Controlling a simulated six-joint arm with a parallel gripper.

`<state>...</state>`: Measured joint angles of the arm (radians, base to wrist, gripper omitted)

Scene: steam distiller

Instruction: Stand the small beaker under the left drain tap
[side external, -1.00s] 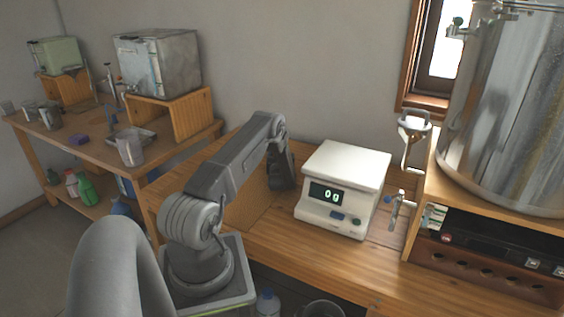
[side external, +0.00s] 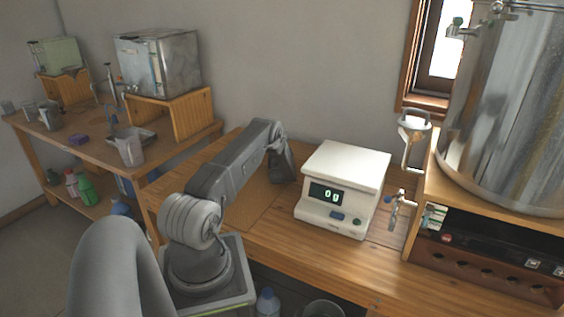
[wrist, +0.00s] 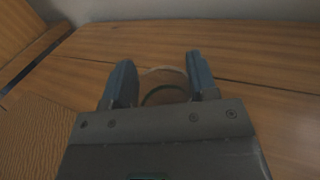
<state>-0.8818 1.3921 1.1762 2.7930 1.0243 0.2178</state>
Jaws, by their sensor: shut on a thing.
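In the wrist view, my gripper (wrist: 160,66) has its two blue fingers on either side of a round, clear vessel with a green line, which looks like the small beaker (wrist: 163,88). It is held between the fingers; its lower part is hidden by my gripper body. In the side view, my gripper and the beaker are hidden behind my wrist, left of the scale. A small metal tap with a blue knob (side external: 397,208) sticks out at the right, beside the wooden stand. I cannot tell whether it is the left drain tap.
A white scale (side external: 346,185) with a lit display stands on the wooden bench (side external: 300,250), between my wrist and the tap. A funnel-like fitting (side external: 413,128) rises above the tap. A large steel tank (side external: 510,110) is at the right. A side table (side external: 95,150) holds cups and boxes.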

